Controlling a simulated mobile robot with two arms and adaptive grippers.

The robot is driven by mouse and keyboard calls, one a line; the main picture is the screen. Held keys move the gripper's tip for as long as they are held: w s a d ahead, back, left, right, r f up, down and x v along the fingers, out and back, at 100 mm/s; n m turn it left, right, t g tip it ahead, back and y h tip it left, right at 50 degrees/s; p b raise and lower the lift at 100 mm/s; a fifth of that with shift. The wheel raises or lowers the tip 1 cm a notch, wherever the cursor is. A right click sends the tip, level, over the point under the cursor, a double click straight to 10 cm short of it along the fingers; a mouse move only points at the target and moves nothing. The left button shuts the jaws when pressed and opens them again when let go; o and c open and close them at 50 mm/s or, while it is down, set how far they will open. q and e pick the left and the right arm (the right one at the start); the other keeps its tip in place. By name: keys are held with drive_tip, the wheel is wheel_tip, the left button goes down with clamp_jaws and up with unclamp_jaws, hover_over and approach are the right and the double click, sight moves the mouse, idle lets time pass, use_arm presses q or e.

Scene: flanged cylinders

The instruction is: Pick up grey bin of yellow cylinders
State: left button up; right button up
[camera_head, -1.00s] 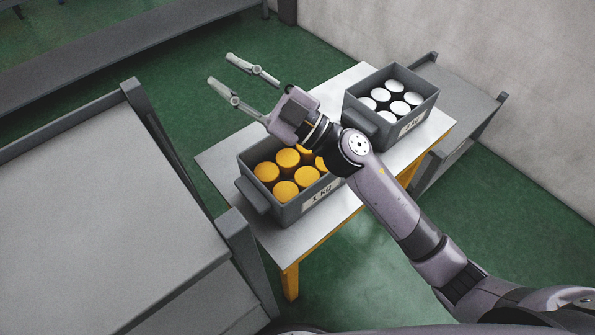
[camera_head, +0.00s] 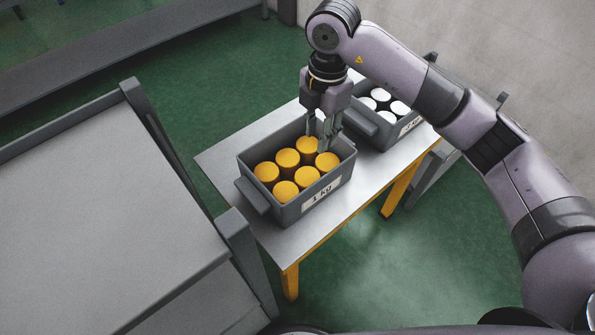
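The grey bin of yellow cylinders (camera_head: 287,214) stands on the table, with a "1 kg" label on its front side and a handle at its left end. Several yellow cylinders (camera_head: 287,158) stand upright in it. My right gripper (camera_head: 321,139) points straight down at the bin's far right end, its fingers at the rim beside the rearmost cylinders. A small gap shows between the fingers, but whether they touch or grip the wall or handle there cannot be told. The right-end handle is hidden. My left gripper is out of view.
A second grey bin (camera_head: 384,139) with white cylinders stands close behind to the right, partly covered by my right arm. A grey shelf unit (camera_head: 90,215) stands at the left, near the table.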

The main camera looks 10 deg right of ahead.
sight(319, 180)
drive_tip(key=f+p, duration=0.1)
drive_tip(key=f, duration=0.4)
drive_tip(key=f+p, duration=0.2)
drive_tip(key=f, duration=0.3)
drive_tip(key=s+f+p, duration=0.1)
drive_tip(key=f+p, duration=0.1)
drive_tip(key=f, duration=0.4)
drive_tip(key=shift+d, duration=0.4)
drive_tip(key=shift+w+f, duration=0.1)
drive_tip(key=shift+f, duration=0.5)
clamp_jaws()
drive_tip(key=shift+w+r, duration=0.1)
drive_tip(key=shift+r, duration=0.05)
